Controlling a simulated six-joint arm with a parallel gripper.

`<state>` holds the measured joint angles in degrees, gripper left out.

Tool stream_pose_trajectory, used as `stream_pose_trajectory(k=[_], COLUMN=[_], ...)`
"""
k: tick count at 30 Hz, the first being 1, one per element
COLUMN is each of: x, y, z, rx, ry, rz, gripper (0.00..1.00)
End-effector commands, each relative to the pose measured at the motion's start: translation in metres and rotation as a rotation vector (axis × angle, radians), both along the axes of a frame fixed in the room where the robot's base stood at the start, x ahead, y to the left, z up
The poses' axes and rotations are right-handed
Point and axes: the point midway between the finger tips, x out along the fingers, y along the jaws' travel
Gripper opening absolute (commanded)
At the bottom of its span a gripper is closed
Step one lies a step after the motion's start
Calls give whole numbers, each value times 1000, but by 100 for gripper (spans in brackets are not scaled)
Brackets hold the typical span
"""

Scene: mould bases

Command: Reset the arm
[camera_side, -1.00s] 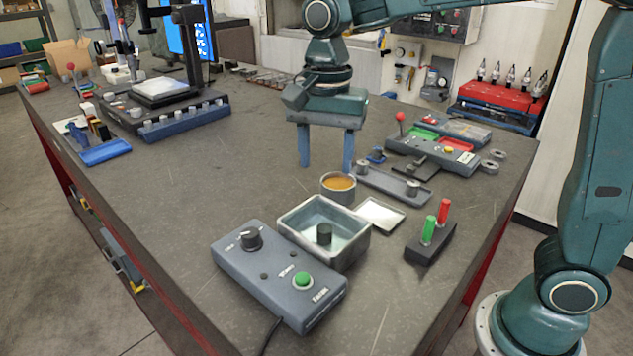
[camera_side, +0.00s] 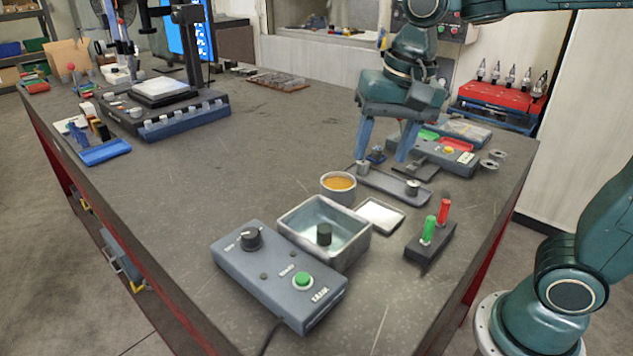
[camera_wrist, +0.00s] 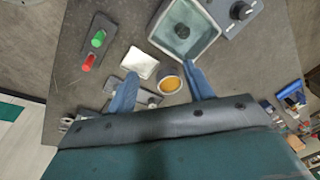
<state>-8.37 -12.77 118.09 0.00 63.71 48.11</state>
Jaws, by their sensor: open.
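My gripper (camera_side: 382,149) is open and empty, with its two blue fingers pointing down and spread apart. In the side view it is at the back right of the work area, above or just behind the grey tray with small metal posts (camera_side: 395,187). In the wrist view, its fingers (camera_wrist: 160,90) show on either side of the round cup of orange-brown contents (camera_wrist: 170,85), which lies below between them. The cup (camera_side: 338,186) stands on the table apart from my fingers. The exact height of the fingertips over the table is hard to tell.
A metal basin (camera_side: 295,217) with a dark knob-like piece inside stands beside a grey control box (camera_side: 262,275). A white square plate (camera_side: 381,213) and a block with green and red pegs (camera_side: 425,246) are nearby. A switch panel (camera_side: 432,158) is behind my gripper. The table's middle left is clear.

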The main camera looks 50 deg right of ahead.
Motion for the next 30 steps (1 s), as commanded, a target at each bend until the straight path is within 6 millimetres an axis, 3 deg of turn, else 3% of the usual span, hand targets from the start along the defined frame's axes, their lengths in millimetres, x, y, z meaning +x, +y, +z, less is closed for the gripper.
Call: stream_pose_trajectory(k=[7, 18, 30], x=[-43, -97, -113], y=[-20, -39, -43], z=[-1, -19, -29], rx=[-57, -196, -260], ry=[-114, -260, -299], rz=[225, 540, 652], gripper=[52, 52, 52])
